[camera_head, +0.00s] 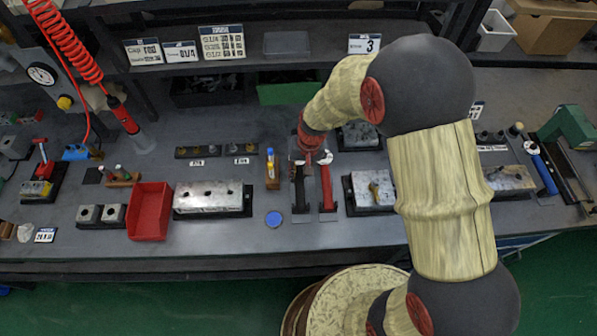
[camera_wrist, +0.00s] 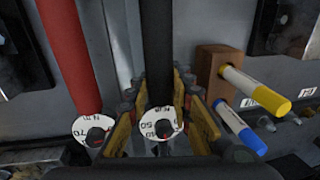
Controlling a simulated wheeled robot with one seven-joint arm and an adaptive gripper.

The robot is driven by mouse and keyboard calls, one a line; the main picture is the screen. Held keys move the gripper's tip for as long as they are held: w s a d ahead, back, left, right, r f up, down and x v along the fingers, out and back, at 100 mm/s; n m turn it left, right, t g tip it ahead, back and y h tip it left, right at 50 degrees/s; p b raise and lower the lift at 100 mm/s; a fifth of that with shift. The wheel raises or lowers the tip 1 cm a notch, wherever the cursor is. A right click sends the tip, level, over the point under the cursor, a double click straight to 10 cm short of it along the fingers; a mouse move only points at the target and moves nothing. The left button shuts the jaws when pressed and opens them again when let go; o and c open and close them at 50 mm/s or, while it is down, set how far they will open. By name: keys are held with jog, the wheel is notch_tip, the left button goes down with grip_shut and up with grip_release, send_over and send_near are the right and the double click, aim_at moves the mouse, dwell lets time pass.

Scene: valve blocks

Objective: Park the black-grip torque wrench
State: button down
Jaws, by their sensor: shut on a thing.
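The black-grip torque wrench shows in the wrist view as a dark bar (camera_wrist: 157,45) with a white dial marked around 50 and 60. My gripper (camera_wrist: 160,105) is shut around it near the dial, with yellow fingers on both sides. In the head view my gripper (camera_head: 311,152) is over the upper ends of the wrenches, and the black grip (camera_head: 299,188) points toward the front edge. A red-grip torque wrench (camera_head: 327,186) lies beside it on the right; it also shows in the wrist view (camera_wrist: 66,50), dial marked 70. I cannot tell whether the held wrench touches its support.
A wooden pen block (camera_head: 272,180) with yellow and blue markers stands close on the left. A blue disc (camera_head: 274,219) lies in front of it. A metal valve block (camera_head: 209,196) and a red bin (camera_head: 149,211) are further left. Another block (camera_head: 371,190) is on the right.

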jog(key=shift+f, duration=0.1)
jog(key=c, duration=1.5)
grip_release()
notch_tip(320, 180, up, 12)
jog(key=d, duration=0.2)
jog(key=shift+s, duration=0.15)
jog(key=shift+f, duration=0.1)
